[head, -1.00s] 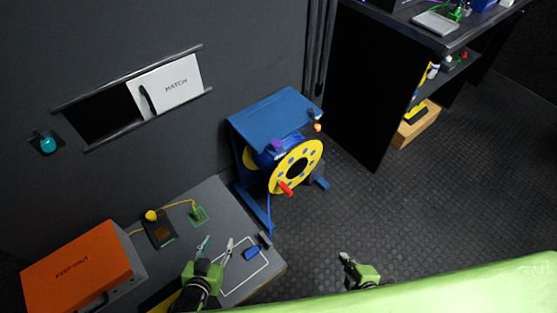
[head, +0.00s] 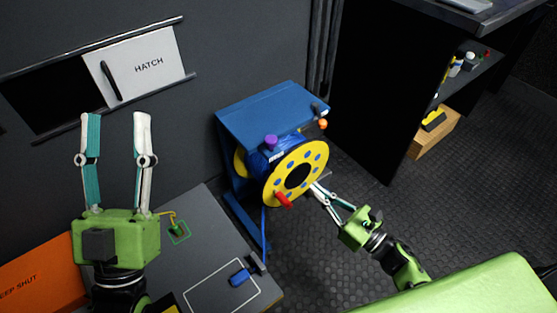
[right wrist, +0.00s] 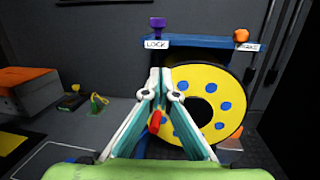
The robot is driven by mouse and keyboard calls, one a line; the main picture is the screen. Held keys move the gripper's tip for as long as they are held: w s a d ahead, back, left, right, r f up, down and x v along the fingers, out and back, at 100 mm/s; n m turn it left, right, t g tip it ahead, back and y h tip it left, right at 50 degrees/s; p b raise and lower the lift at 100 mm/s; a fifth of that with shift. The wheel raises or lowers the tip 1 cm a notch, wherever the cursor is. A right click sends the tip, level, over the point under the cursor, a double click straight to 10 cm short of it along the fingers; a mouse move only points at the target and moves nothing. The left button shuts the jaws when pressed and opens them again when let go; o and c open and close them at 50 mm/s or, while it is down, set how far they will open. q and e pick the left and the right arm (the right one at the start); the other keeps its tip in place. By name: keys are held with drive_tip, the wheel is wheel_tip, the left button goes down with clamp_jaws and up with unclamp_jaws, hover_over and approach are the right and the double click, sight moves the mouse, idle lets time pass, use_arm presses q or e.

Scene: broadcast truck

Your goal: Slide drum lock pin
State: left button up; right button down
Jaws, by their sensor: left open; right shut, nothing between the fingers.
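The cable drum has a yellow flange (head: 316,158) with blue spots and a red crank handle (head: 284,200); it sits in a blue frame (head: 262,112). A purple knob (head: 271,142) tops the frame's near side; in the right wrist view the purple knob (right wrist: 157,25) stands above a LOCK label (right wrist: 156,44). My right gripper (head: 316,188) is shut and empty, its tips by the flange's lower right edge. In its wrist view the fingers (right wrist: 160,75) overlap the flange and partly hide it. My left gripper (head: 115,118) is open and empty, raised in front of the wall below the hatch.
An orange knob (head: 323,124) sits by the frame's right end, labelled BRAKE in the wrist view (right wrist: 246,47). A grey table (head: 215,240) with a blue object (head: 240,277) and an orange box (head: 40,275) lie lower left. A dark desk (head: 385,100) stands right; the floor between is clear.

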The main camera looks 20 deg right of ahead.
use_arm(q)
drive_tip(key=shift+s+a+r, duration=0.1)
drive_tip(key=shift+s+r, duration=0.3)
drive_tip(key=shift+r, duration=0.05)
use_arm(e)
drive_tip(key=shift+a+r+n+y, duration=0.2)
drive_tip(key=shift+n+y, duration=0.1)
drive_tip(key=shift+n, duration=0.2)
use_arm(q)
drive_tip(key=shift+t, duration=0.3)
use_arm(e)
drive_tip(key=shift+w, duration=0.15)
